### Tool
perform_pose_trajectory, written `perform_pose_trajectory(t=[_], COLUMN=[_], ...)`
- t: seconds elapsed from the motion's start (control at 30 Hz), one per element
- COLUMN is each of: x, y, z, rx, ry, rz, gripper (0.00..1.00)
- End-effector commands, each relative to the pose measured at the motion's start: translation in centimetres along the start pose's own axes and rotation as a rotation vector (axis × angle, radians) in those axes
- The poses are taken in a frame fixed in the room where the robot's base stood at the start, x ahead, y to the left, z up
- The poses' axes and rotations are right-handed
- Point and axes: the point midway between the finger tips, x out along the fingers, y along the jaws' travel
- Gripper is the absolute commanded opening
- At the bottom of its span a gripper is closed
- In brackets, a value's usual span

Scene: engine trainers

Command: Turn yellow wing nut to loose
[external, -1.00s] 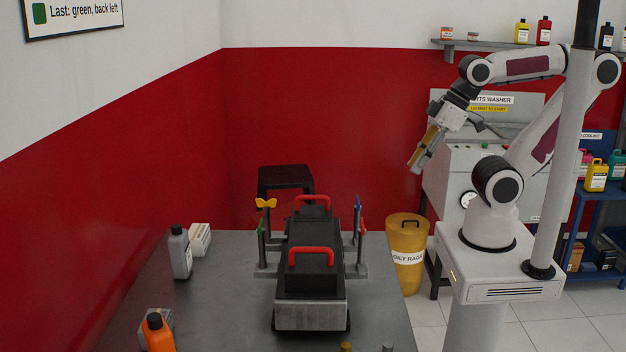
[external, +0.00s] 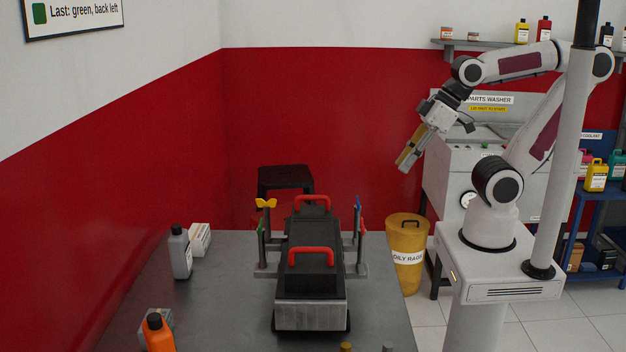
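The yellow wing nut (external: 266,203) sits on top of a post at the back left of the engine trainer (external: 312,315). Its two wings spread left and right in the picture. A green nut (external: 261,226) is on the post in front of it. A blue nut (external: 357,202) and a red nut (external: 363,226) are on the right side. My gripper (external: 404,166) hangs in the air well to the right of the trainer, higher than the yellow wing nut and pointing down and left. It touches nothing. Its fingers are seen from the side, so their opening does not show.
Two red handles (external: 311,257) rise from the trainer's black top. Bottles and a white box (external: 200,239) stand on the left of the grey table (external: 220,310). A yellow oily rags bin (external: 407,270) stands right of the table. A sign (external: 75,14) reads "Last: green, back left".

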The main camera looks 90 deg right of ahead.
Motion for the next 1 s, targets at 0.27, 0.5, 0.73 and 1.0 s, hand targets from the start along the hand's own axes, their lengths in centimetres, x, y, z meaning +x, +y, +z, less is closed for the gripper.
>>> perform_pose_trajectory(t=[0.27,0.5,0.73,1.0], x=[3.1,6.0,8.9,12.4], y=[-1.0,-1.8,-2.3,-2.8], z=[-6.2,-11.5,-16.1,-20.9], rx=[-0.009,-0.011,-0.009,-0.006], ry=[0.107,0.212,0.311,0.427], rz=[-0.027,-0.042,-0.045,-0.035], gripper=[0.21,0.21,0.21,0.21])
